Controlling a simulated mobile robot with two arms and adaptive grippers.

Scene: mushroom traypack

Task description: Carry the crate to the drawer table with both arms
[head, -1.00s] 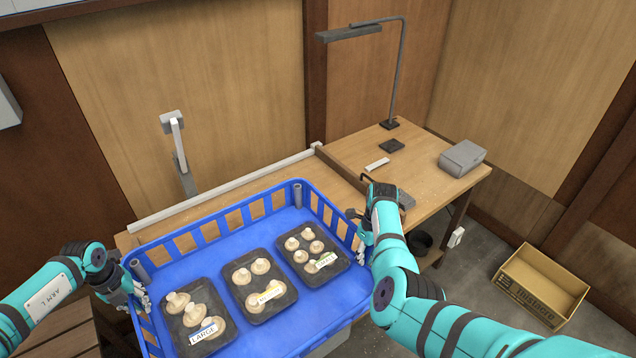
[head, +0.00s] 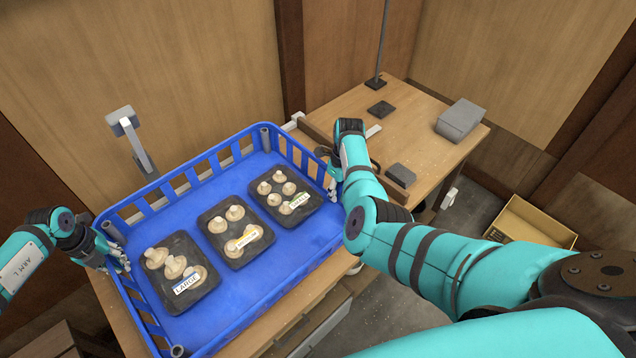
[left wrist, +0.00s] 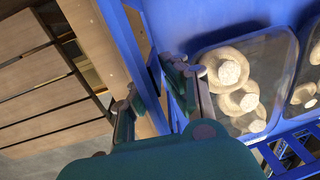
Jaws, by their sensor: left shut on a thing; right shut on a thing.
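The blue crate (head: 212,318) is in the middle of the head view, above or on the wooden table (head: 318,292); I cannot tell whether it touches the top. It holds three dark trays of mushrooms, labelled LARGE (head: 205,303), a middle one (head: 262,258) with a hard-to-read label, and a third (head: 318,207). My left gripper (head: 118,258) is shut on the crate's left wall. The left wrist view shows its fingers (left wrist: 150,95) on the blue wall. My right gripper (head: 333,178) is shut on the crate's right wall, partly hidden by my arm.
The table's right part carries a grey box (head: 460,120), a dark pad (head: 380,109) and a lamp post (head: 383,45). A grey-white stand (head: 130,135) rises behind the crate. A cardboard box (head: 530,222) stands on the floor at right. Slatted wood (left wrist: 50,80) lies left of the crate.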

